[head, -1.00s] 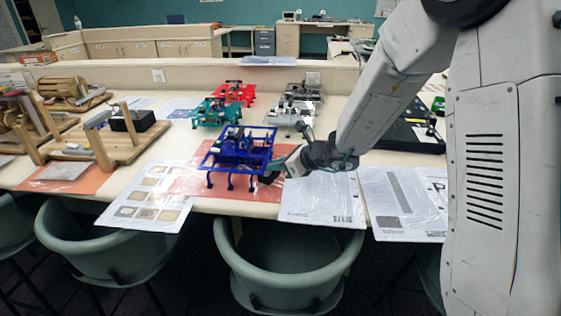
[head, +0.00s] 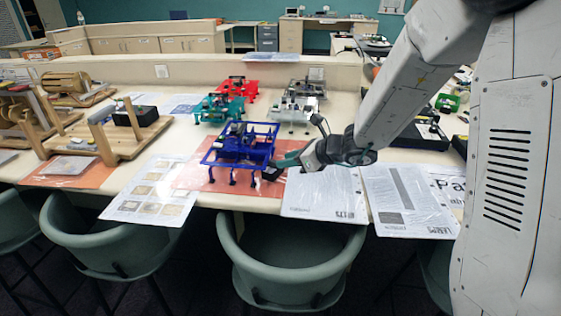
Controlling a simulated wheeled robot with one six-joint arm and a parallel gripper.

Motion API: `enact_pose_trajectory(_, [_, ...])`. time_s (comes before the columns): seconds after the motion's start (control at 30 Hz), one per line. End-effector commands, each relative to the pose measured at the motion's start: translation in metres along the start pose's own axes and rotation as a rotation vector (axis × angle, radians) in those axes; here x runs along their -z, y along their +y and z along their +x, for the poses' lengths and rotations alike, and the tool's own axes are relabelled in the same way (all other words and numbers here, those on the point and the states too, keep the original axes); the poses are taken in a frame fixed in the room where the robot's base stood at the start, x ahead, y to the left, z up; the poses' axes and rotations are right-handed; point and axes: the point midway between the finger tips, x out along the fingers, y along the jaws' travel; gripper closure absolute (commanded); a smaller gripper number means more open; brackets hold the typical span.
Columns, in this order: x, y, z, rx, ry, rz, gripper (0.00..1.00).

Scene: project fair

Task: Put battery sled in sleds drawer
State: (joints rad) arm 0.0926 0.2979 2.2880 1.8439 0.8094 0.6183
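My gripper (head: 275,169) is at the right front corner of a blue open-frame model (head: 243,142) on the table, low over the tabletop. A small black piece (head: 271,174) shows at its tip; I cannot tell whether it is a fingertip or a held battery sled. The finger gap is too small to make out. No battery sled can be singled out in this view, and no drawer marked for sleds can be made out.
Teal (head: 218,107), red (head: 237,87) and clear (head: 296,102) models stand behind the blue one. Wooden devices (head: 112,135) are at left. Printed sheets (head: 325,193) lie along the front edge, with green chairs (head: 290,262) below. A grey drawer cabinet (head: 267,38) stands far back.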

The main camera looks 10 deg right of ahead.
Motion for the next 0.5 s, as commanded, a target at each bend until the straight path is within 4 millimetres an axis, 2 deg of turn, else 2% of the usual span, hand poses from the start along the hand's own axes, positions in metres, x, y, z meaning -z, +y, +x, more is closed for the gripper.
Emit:
enact_pose_trajectory(0.03, [-0.001, -0.002, -0.013, 0.006, -0.002, 0.000, 0.68])
enact_pose_trajectory(0.2, [-0.001, -0.001, -0.050, 0.005, -0.002, 0.000, 0.68])
enact_pose_trajectory(0.33, [-0.001, -0.001, -0.071, 0.003, -0.002, -0.001, 0.68])
enact_pose_trajectory(0.5, [0.000, 0.000, -0.085, 0.001, -0.001, 0.001, 0.68])
